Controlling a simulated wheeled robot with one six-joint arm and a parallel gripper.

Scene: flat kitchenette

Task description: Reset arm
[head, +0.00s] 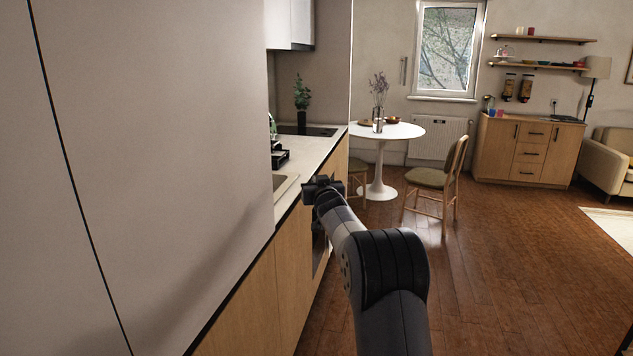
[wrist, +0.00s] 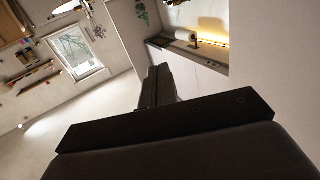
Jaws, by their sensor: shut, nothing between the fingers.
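My arm reaches forward from the bottom of the head view, beside the counter front. My gripper (head: 322,184) is at its far end, close to the counter's edge, small and dark there. In the wrist view my gripper (wrist: 160,72) shows its two dark fingers together, with nothing between them. The wrist view is tilted, with the window and shelves on the left and a lit niche at the upper right.
A tall light cabinet (head: 160,150) fills the left, close to my arm. The counter (head: 318,150) runs beyond it. A round white table (head: 400,131) and a wooden chair (head: 432,180) stand ahead. The wooden floor (head: 520,260) to the right is clear.

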